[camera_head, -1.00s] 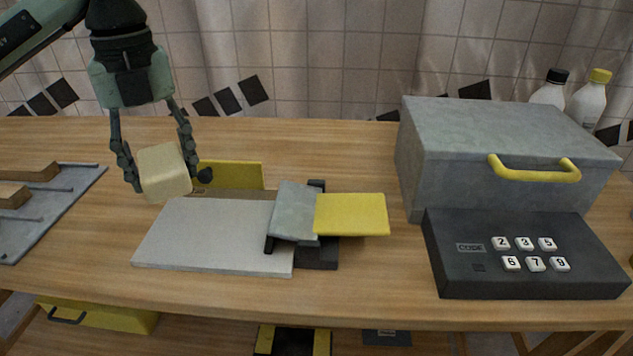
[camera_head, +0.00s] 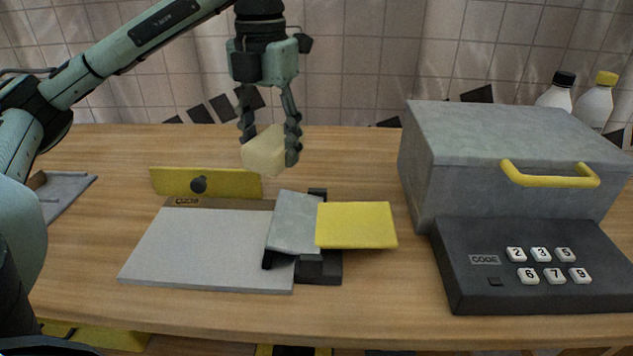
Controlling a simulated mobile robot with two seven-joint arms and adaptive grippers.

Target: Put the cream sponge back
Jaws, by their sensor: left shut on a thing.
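The cream sponge (camera_head: 264,152) is a pale block held in the air. My left gripper (camera_head: 269,146) is shut on it, with a finger on either side. It hangs above the table, over the area behind the grey panel (camera_head: 205,245) and the yellow upright plate with a dark knob (camera_head: 170,181). A grey flap (camera_head: 293,222) and a yellow paddle (camera_head: 356,225) sit on a black base at the panel's right edge. My right gripper is not in view.
A grey box with a yellow handle (camera_head: 510,135) and a black keypad (camera_head: 540,290) stand at the right. Two white bottles (camera_head: 592,104) stand behind the box. A grey tray (camera_head: 68,190) is partly hidden by my left arm. Bare wooden table lies between panel and box.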

